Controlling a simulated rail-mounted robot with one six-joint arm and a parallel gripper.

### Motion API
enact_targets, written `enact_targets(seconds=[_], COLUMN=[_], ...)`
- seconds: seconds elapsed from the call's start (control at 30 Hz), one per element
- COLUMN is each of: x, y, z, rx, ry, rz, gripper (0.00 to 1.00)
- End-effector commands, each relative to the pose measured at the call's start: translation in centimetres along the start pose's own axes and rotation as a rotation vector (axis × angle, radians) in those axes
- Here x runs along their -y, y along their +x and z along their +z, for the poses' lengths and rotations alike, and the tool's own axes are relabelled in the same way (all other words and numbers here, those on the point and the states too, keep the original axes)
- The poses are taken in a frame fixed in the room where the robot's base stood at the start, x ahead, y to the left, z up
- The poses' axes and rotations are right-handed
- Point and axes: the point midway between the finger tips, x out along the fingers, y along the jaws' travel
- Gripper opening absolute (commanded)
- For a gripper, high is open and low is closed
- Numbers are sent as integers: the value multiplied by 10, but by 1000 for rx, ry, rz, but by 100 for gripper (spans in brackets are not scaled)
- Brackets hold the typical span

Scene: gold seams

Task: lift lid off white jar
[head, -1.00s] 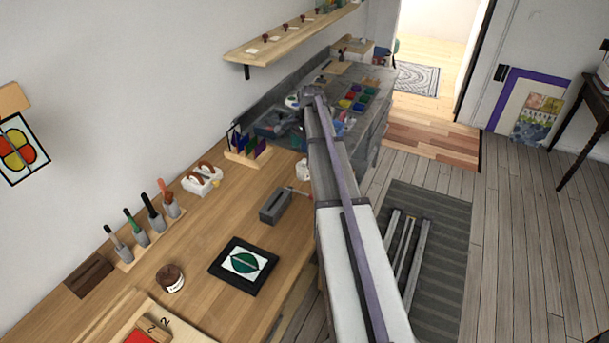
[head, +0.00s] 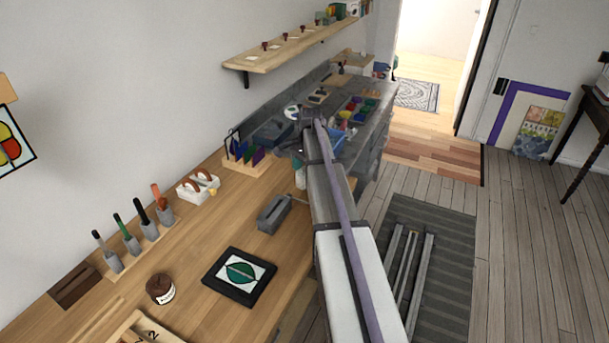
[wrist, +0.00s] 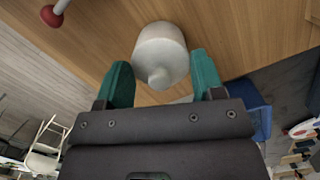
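The white jar (wrist: 160,45) shows in the wrist view on a wooden surface, with a round knob (wrist: 158,77) on its lid facing my camera. My gripper (wrist: 163,75) is open, its two green fingers apart on either side of the knob. I see a gap on both sides, and nothing is held. The lid appears seated on the jar; the seam is hard to make out. In the head view a small white shape (head: 300,177) beside my arm may be the jar, partly hidden.
A grey block-like holder (head: 273,213) and a black-framed leaf tile (head: 240,276) lie on the wooden bench. A rack of coloured panes (head: 247,155) stands behind. A blue bin (wrist: 262,118) is right of my gripper in the wrist view, and a red-ended tool (wrist: 52,15) is at upper left.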

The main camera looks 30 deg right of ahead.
Motion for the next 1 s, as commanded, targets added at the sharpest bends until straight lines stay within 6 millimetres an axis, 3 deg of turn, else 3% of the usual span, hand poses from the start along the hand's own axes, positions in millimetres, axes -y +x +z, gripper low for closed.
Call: enact_targets(seconds=[0.27,0.57,0.9,1.0], x=[0,0,0,0], y=[0,-8,-85,-100], z=[0,1,10,12], rx=[0,0,0,0], ry=[0,0,0,0], rz=[0,0,0,0], gripper=[36,36,36,36])
